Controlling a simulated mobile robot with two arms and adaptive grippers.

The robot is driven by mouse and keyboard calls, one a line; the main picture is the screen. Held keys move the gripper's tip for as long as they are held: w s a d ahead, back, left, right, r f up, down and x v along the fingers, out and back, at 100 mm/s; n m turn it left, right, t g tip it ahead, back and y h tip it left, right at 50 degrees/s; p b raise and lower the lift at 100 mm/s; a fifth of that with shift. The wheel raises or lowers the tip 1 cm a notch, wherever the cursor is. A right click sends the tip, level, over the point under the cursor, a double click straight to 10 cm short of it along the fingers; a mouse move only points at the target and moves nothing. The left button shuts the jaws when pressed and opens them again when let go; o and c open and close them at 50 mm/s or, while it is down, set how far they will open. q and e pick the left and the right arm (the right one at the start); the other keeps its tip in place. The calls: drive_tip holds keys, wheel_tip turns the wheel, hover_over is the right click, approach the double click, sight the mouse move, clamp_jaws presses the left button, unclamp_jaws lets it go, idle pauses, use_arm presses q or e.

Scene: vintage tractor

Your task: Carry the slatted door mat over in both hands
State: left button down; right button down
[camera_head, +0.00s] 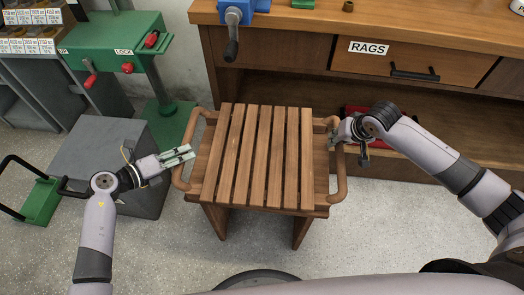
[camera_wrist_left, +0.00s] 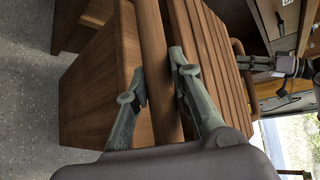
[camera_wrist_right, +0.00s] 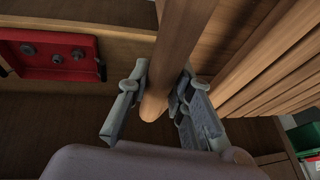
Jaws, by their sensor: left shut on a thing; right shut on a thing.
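The slatted door mat (camera_head: 257,155) is a brown wooden frame with several parallel slats, a curved rail at each side and panel legs below. It looks level in front of the workbench; I cannot tell if its legs touch the floor. My left gripper (camera_head: 190,153) is shut on its left rail; in the left wrist view the fingers (camera_wrist_left: 158,75) lie on either side of the rail. My right gripper (camera_head: 336,135) is shut on the right rail, and in the right wrist view the fingers (camera_wrist_right: 163,85) flank it. The fingertips are partly hidden in the head view.
The wooden workbench (camera_head: 300,42) with a RAGS drawer (camera_head: 405,62) stands close behind. A red case (camera_wrist_right: 48,55) is on its lower shelf. A green machine (camera_head: 115,45) and a grey box (camera_head: 90,150) stand at left. Concrete floor (camera_head: 260,245) is open in front.

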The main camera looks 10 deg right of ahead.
use_arm(q)
drive_tip(key=shift+r, duration=0.1)
use_arm(e)
drive_tip(key=shift+w+r, duration=0.1)
drive_tip(key=shift+r, duration=0.05)
idle(0.4)
